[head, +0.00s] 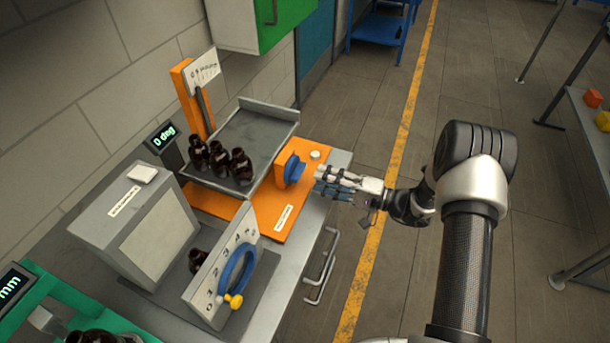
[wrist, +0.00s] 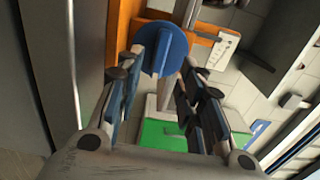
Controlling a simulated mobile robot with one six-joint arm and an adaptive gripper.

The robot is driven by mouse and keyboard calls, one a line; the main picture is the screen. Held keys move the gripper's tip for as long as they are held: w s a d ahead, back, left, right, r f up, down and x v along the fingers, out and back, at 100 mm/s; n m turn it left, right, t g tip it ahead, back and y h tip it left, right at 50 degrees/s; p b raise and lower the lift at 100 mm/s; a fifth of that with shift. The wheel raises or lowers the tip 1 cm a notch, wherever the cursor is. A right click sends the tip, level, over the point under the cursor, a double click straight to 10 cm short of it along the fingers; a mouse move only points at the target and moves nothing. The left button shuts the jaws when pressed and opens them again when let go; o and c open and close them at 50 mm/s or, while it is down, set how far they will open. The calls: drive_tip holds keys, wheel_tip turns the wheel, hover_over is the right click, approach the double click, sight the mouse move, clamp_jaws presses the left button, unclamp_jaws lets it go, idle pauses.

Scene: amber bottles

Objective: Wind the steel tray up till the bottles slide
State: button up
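The steel tray (head: 252,140) sits on the orange tilt stand (head: 272,214) and looks level or nearly so. Several dark amber bottles (head: 220,160) stand upright at its near left end. A display (head: 164,137) beside it reads 0 deg. The blue knob (head: 294,169) is on the stand's right side, facing my arm. My gripper (head: 340,183) is just right of the knob, pointing at it. In the wrist view the blue knob (wrist: 163,52) shows ahead between the open fingers (wrist: 155,95), with its raised grip bar; the fingers look clear of it.
A grey box (head: 150,225) and a numbered panel with a blue ring (head: 235,280) stand nearer on the bench. A bench handle (head: 322,268) juts out below my gripper. A green cabinet (head: 270,22) hangs on the wall. The floor right of the bench is clear.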

sight(302, 173)
drive_tip(key=x, duration=0.6)
drive_tip(key=shift+a+b, duration=0.1)
drive_tip(key=shift+b, duration=0.2)
clamp_jaws()
